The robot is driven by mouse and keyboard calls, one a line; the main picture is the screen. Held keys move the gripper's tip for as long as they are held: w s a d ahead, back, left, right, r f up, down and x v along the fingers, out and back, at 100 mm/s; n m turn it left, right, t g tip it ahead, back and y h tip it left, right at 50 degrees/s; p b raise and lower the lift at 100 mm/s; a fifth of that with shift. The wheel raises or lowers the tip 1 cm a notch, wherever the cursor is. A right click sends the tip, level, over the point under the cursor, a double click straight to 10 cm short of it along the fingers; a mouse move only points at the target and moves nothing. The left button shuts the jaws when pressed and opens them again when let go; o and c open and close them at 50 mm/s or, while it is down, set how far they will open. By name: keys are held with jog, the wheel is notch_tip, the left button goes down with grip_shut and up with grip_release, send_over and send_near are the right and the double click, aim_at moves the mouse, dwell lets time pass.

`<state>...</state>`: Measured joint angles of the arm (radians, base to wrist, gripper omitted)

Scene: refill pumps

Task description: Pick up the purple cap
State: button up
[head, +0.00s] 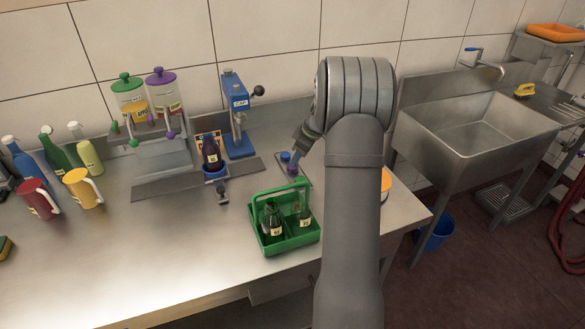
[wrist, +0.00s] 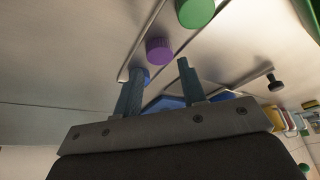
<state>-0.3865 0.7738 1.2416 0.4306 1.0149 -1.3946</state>
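The purple cap (wrist: 159,51) stands on a metal strip in the wrist view, just beyond and between my fingertips. It also shows small in the head view (head: 292,170), right of the blue press. My gripper (wrist: 160,68) is open with nothing between its fingers. In the head view my gripper (head: 304,141) is partly hidden by my arm, close above the caps. A blue cap (head: 285,156) sits beside the purple one; my left finger partly covers it in the wrist view. A green cap (wrist: 195,11) lies on the purple cap's other side.
The blue cap press (head: 238,120) holds its place left of the caps, with a dark bottle (head: 211,153) beside it. A green carrier (head: 290,244) with bottles stands in front. A sink (head: 474,128) is right.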

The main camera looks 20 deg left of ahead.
jog(key=x, duration=0.3)
jog(key=shift+f, duration=0.35)
jog(key=c, duration=0.4)
jog(key=shift+c, duration=0.2)
